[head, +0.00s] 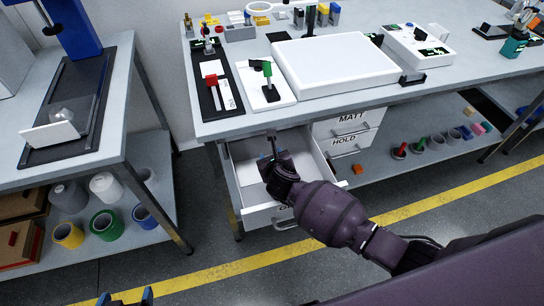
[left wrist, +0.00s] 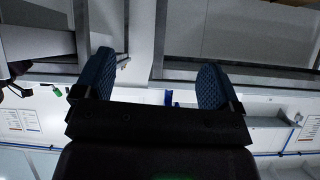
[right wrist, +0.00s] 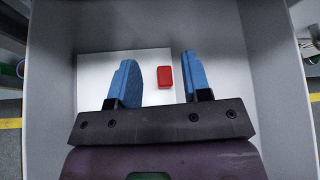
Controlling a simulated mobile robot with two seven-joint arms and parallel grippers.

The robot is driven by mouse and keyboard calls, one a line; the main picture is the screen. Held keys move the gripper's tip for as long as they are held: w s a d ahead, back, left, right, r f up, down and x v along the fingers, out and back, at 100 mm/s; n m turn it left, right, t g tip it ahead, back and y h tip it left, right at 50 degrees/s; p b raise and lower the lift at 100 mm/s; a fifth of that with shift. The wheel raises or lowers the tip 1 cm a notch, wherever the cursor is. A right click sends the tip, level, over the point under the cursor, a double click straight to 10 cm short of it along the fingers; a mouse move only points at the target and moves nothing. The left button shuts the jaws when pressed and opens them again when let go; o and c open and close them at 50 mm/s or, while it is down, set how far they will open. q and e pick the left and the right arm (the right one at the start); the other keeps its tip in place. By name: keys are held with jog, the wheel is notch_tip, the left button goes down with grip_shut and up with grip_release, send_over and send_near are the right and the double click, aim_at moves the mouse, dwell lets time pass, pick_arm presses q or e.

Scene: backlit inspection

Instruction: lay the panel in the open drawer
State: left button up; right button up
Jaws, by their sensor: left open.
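A white panel (right wrist: 95,75) with a red block-shaped grip (right wrist: 164,77) lies on the floor of the open drawer (right wrist: 58,120). In the head view the panel (head: 251,171) shows partly behind my right arm in the drawer (head: 232,190). My right gripper (right wrist: 158,82) is over the panel inside the drawer, its blue fingers apart on either side of the red grip, with gaps visible. It also shows in the head view (head: 271,157), partly hidden by its wrist. My left gripper (head: 125,298) is open and empty at the bottom left, away from the drawer; its spread fingers fill the left wrist view (left wrist: 156,80).
Closed drawers marked MATT (head: 352,120) and HOLD (head: 345,144) are beside the open one. The bench above holds a white light box (head: 335,63), a green-gripped piece (head: 266,85) and a red-gripped piece (head: 213,85). A side table (head: 115,105) stands left.

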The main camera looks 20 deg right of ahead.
jog(key=shift+r, duration=0.25)
jog(key=shift+s+r, duration=0.2)
jog(key=shift+s, duration=0.2)
jog(key=s+d+r+n+t+y+p, duration=0.1)
jog(key=s+d+r+n+t, duration=0.15)
jog(key=s+r+n, duration=0.45)
jog(key=s+d+r+n+t+y+p, duration=0.2)
jog(key=s+r+n+t, duration=0.15)
jog(key=s+n, duration=0.7)
pick_arm(q)
notch_tip(320, 180, up, 2)
jog(key=shift+r, duration=0.1)
pick_arm(e)
jog(key=s+d+f+n+g+h, duration=0.2)
jog(key=s+d+f+n+g, duration=0.5)
jog(key=n, duration=1)
jog(key=s+d+f, duration=0.1)
jog(key=s+f, duration=0.2)
jog(key=s, duration=0.1)
jog(key=shift+s+d, duration=0.4)
